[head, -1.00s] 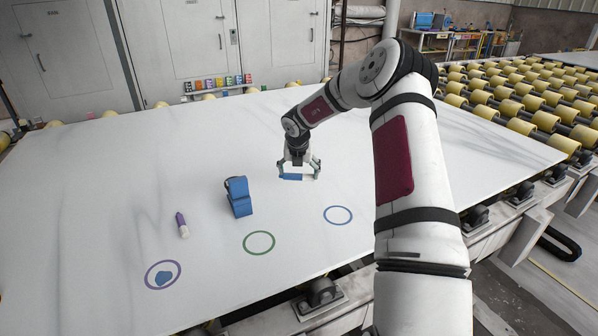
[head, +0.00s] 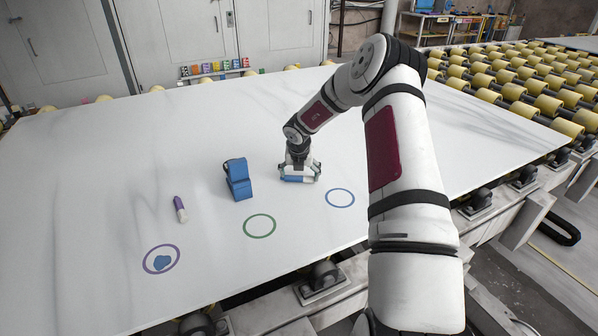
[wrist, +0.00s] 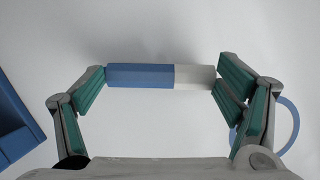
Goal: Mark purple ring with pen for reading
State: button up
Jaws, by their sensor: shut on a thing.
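The purple ring (head: 144,264) is flat on the slab at front left, with a small blue flat piece (head: 162,262) inside it. A purple-and-white pen (head: 180,209) lies just behind that ring, apart from it. My gripper (head: 299,178) is low over the slab, well to the right of the purple ring. It is shut on a blue-and-white pen (wrist: 150,76), which also shows in the head view (head: 297,179). The fingers press its two ends, the blue end at left and the white end at right in the wrist view.
A blue block-like object (head: 238,180) stands left of my gripper and shows at the wrist view's left edge (wrist: 14,125). A green ring (head: 259,238) and a blue ring (head: 340,207) lie along the front. The slab between them is clear.

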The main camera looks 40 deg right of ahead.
jog(key=o, duration=0.9)
jog(key=shift+o, duration=0.2)
jog(key=v, duration=1.2)
jog(key=shift+r, duration=0.1)
